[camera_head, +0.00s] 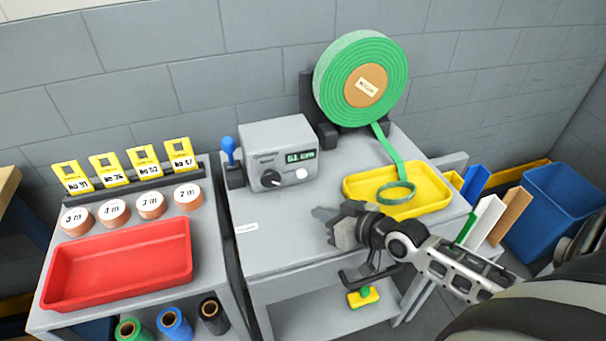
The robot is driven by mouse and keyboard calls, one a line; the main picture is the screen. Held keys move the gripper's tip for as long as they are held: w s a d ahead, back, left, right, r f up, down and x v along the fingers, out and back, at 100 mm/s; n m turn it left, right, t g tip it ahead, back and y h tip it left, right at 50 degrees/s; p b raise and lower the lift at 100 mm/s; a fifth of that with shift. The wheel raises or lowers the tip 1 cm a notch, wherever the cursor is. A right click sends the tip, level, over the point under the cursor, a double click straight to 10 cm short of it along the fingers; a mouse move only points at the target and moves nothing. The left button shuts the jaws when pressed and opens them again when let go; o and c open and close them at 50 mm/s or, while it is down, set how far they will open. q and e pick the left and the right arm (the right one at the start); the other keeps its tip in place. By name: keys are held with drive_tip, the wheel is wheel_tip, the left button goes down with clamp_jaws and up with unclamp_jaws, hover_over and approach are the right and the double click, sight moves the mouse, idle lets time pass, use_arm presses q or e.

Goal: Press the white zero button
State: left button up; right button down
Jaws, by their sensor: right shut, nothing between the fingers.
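A grey counter box (279,152) stands at the back of the middle table. Its green display (300,156) seems to read "61 cm", though the digits are small. A round white button (302,174) sits on its front, right of a black dial (271,179). My right gripper (328,226) is over the front of the same table, below and to the right of the white button and apart from it. Its fingers are shut and empty, pointing left. My left gripper is not in view.
A green tape roll (336,80) stands behind, its strip running down to a ring in a yellow tray (353,184). A blue-knobbed lever (229,150) is left of the box. A red tray (120,263) is on the left table.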

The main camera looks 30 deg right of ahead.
sight(302, 174)
drive_tip(key=shift+w, duration=0.1)
